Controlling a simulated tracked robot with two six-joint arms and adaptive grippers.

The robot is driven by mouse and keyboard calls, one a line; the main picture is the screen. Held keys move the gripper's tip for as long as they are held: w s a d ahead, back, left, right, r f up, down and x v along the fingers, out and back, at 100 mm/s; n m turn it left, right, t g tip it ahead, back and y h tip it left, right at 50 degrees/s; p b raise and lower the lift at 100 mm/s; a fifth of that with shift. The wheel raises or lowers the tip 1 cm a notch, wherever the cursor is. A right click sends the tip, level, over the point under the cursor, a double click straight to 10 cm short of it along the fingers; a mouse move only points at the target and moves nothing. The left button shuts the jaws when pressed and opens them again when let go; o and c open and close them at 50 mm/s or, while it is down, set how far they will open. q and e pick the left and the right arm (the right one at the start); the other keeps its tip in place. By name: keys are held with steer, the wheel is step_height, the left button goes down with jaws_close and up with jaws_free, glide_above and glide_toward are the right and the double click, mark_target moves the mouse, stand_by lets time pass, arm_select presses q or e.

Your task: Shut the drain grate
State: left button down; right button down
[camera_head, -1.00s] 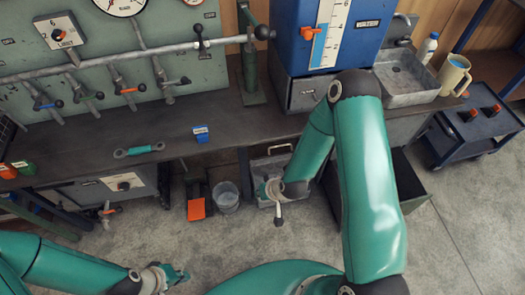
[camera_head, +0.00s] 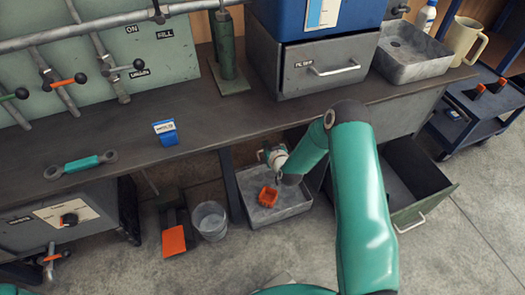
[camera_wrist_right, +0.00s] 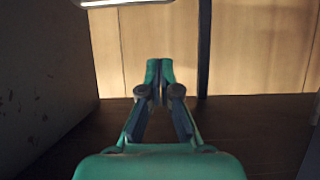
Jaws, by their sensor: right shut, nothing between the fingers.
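My right gripper (camera_head: 272,157) is under the bench edge, above the back of a shallow grey tray (camera_head: 292,212) on the floor. Its fingertips are hard to make out there. In the right wrist view the gripper (camera_wrist_right: 160,72) is shut and empty, its fingers together in front of a wooden wall. An orange square piece (camera_head: 268,196) shows inside the tray, below the wrist. I cannot make out a distinct drain grate; my right arm and the bench hide the area behind the tray. My left gripper is out of view.
An open green bin-like drawer (camera_head: 430,197) stands right of my arm. A bucket (camera_head: 210,221) and an orange pedal (camera_head: 174,241) are left of the tray. The bench edge overhangs. A pale bar (camera_wrist_right: 125,3) crosses the wrist view's top. Floor in front is clear.

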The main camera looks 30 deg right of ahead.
mark_target(260, 151)
steer(key=w+f+b, duration=0.1)
steer(key=w+f, duration=0.1)
steer(key=w+f+b, duration=0.1)
steer(key=w+f, duration=0.1)
steer(key=w+f+b, duration=0.1)
steer(key=w+f, duration=0.1)
steer(key=shift+d+f, duration=0.1)
steer(key=shift+d, duration=0.3)
steer(key=shift+s+a+f, duration=0.1)
steer(key=shift+s+f, duration=0.2)
steer(key=shift+s, duration=0.1)
steer(key=shift+a, duration=0.1)
